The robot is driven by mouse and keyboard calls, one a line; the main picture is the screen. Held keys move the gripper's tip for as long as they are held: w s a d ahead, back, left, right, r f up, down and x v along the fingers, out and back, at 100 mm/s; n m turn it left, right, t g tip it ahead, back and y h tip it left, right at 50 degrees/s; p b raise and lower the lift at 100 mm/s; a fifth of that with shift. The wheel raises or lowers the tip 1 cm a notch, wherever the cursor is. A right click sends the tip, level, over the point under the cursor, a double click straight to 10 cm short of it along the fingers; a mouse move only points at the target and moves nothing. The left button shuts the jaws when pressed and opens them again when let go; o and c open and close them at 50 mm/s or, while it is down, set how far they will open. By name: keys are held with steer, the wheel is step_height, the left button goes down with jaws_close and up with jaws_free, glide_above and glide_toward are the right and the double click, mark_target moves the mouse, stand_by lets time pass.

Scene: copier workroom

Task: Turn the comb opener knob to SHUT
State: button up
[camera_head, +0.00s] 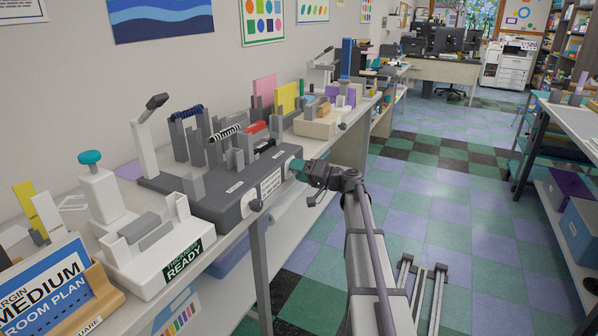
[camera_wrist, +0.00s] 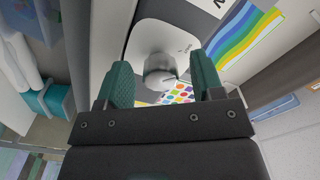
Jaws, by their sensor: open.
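The comb opener is the dark grey machine (camera_head: 228,200) on the bench, with upright combs on top and a white label plate (camera_head: 270,184) on its front. My gripper (camera_head: 298,168) is at the right end of that front face, its teal fingers open and pointing at it. In the wrist view a round grey knob (camera_wrist: 160,72) on a pale plate (camera_wrist: 183,37) sits between the two open fingers, with gaps beside it. A short pale line shows near its edge; the lettering is too small to read. In the head view my gripper hides this knob.
Another dark knob (camera_head: 256,205) is on the machine's front, left of the label plate. A white device with a teal knob (camera_head: 90,157) stands to the left, and a beige device (camera_head: 318,127) to the right.

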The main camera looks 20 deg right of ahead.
steer(key=v, duration=1)
steer(key=shift+s+d, duration=0.2)
steer(key=shift+s, duration=0.05)
steer(key=s+a+f+g+h, duration=0.6)
steer(key=s+a+f+g, duration=0.5)
steer(key=s+a+f, duration=0.3)
steer(key=s+a+f+n+g+h, duration=0.3)
steer(key=s+a+h, duration=0.2)
steer(key=s+a, duration=0.65)
steer(key=a+r+p, duration=0.1)
steer(key=r+p, duration=0.9)
steer(key=w+a+r+p, duration=0.1)
steer(key=a+r+p, duration=0.1)
steer(key=r+p, duration=0.8)
steer(key=shift+w+a, duration=0.15)
steer(key=shift+w, duration=0.15)
